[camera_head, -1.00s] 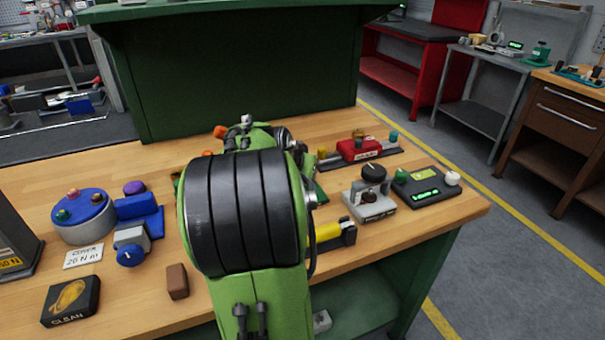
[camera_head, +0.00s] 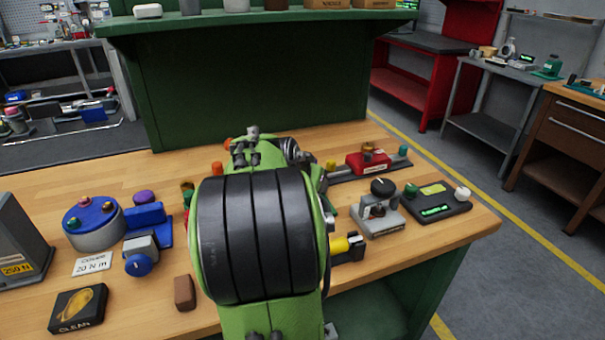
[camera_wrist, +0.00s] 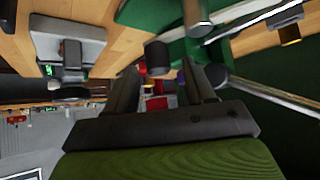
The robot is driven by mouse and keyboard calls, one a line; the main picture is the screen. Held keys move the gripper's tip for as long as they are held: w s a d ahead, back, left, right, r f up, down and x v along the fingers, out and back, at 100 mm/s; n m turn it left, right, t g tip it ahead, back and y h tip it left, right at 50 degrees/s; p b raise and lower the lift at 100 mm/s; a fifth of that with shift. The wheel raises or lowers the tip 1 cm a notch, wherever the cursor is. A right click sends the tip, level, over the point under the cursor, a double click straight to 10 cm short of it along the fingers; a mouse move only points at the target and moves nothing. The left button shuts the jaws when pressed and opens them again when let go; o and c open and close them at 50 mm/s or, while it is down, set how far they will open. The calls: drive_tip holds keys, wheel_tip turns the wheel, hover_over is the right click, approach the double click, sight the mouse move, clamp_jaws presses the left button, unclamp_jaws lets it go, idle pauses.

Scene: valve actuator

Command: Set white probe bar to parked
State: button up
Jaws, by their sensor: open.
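My gripper (camera_wrist: 160,74) shows in the wrist view, its two dark fingers apart with nothing visibly held between them. In the head view my own arm hides the gripper and much of the middle of the bench. In the wrist view a pale bar (camera_wrist: 248,20) runs slantwise at the upper right, beside a green body (camera_wrist: 172,14). I cannot tell for sure that this is the white probe bar. A dark round knob (camera_wrist: 157,55) appears just beyond the fingers, near the left one. No parked mark is readable.
The wooden bench (camera_head: 140,172) carries a blue-topped round unit (camera_head: 93,222), a brown block (camera_head: 184,292) and a CLEAN box (camera_head: 78,308) at left. At right are a red unit (camera_head: 368,161), a grey knob unit (camera_head: 377,216) and a dark display panel (camera_head: 436,202). A green shelf stands behind (camera_head: 260,80).

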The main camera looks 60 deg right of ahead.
drive_tip(key=p+v, duration=0.4)
drive_tip(key=v, duration=1)
